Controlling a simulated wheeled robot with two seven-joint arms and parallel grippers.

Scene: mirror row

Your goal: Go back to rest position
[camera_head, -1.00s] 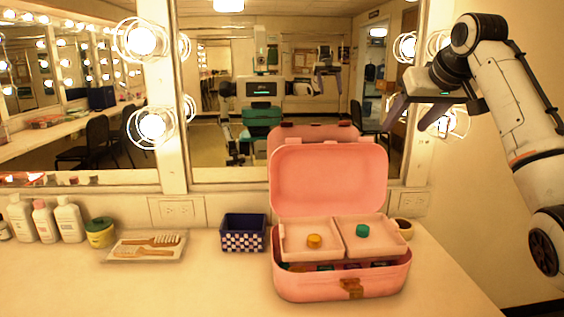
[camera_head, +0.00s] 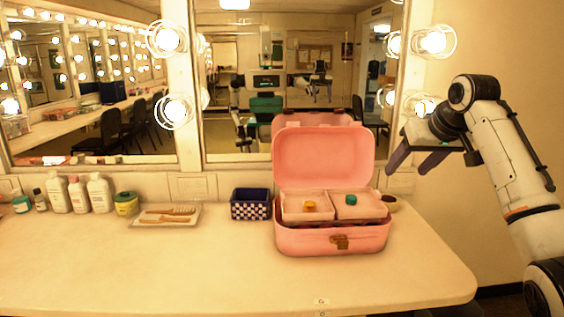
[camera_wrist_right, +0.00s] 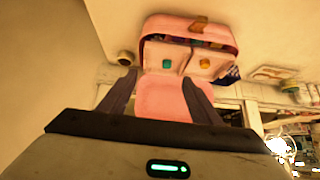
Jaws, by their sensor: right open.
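My right gripper (camera_head: 418,163) is open and empty in the head view, raised in the air to the right of the pink case. Its two dark fingers also show apart in the right wrist view (camera_wrist_right: 160,92), with the case beyond them. The pink case (camera_head: 329,240) stands on the counter with its lid up. My left gripper does not show directly; only a small reflection of my body is in the mirror.
The cream counter (camera_head: 180,270) is clear in front. A blue checkered box (camera_head: 251,204), a tray with combs (camera_head: 158,221), a yellow jar (camera_head: 126,205) and several bottles (camera_head: 78,194) stand along the back. The lit mirror (camera_head: 230,130) rises behind. A small round pot (camera_head: 390,202) is right of the case.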

